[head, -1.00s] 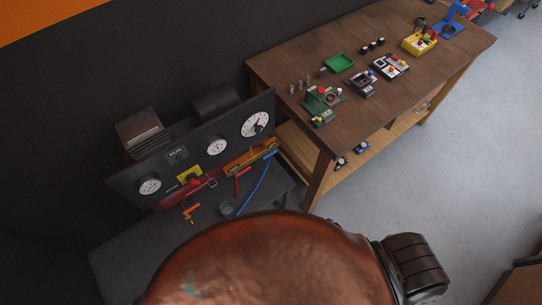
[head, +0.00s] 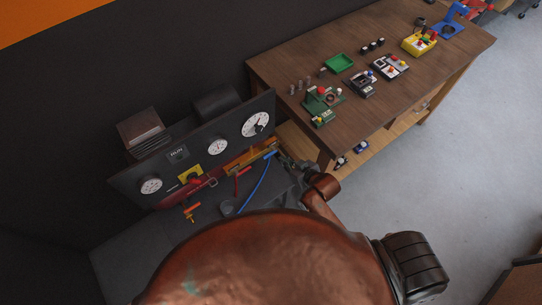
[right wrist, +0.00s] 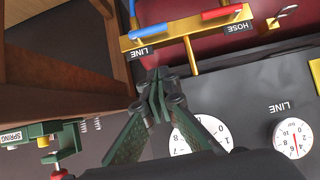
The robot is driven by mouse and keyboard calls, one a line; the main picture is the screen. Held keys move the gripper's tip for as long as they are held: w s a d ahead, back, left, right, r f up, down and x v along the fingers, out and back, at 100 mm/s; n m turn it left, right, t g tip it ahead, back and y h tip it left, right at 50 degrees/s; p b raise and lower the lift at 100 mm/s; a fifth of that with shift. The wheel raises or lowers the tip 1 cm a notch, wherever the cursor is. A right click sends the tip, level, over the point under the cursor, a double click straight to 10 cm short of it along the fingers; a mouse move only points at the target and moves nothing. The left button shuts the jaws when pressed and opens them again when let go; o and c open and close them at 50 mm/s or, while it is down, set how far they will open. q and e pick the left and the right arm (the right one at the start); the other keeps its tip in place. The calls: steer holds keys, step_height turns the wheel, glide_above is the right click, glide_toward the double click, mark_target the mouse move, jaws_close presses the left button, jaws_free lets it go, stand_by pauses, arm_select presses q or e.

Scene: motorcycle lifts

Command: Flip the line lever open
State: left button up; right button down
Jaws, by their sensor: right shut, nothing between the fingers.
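The line lever has a blue handle (right wrist: 148,31), lying along a yellow bar beside the LINE label in the right wrist view. In the head view the blue handle (head: 270,155) is at the right end of the panel's lower edge. My right gripper (right wrist: 158,88) is shut and empty, its fingertips just below the LINE label in the picture and apart from the blue handle. In the head view the right gripper (head: 284,161) is small and partly hidden, close to the blue handle. My left gripper is not in view.
A red handle (right wrist: 222,13) by the HOSE label is on the same bar. The dark panel (head: 236,134) carries several gauges. A wooden table (head: 300,70) with small fixtures stands close on the right. A blue hose (head: 256,186) curves over the dark bench.

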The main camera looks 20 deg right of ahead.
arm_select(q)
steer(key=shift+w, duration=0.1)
arm_select(e)
steer(key=shift+w, duration=0.1)
glide_above(270, 154)
steer(key=s, duration=0.3)
step_height(270, 154, down, 6)
steer(key=shift+w+f, duration=0.2)
steer(key=shift+f, duration=0.95)
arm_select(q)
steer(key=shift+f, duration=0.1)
arm_select(e)
steer(key=shift+w+a+f, duration=0.1)
steer(key=shift+f, duration=0.55)
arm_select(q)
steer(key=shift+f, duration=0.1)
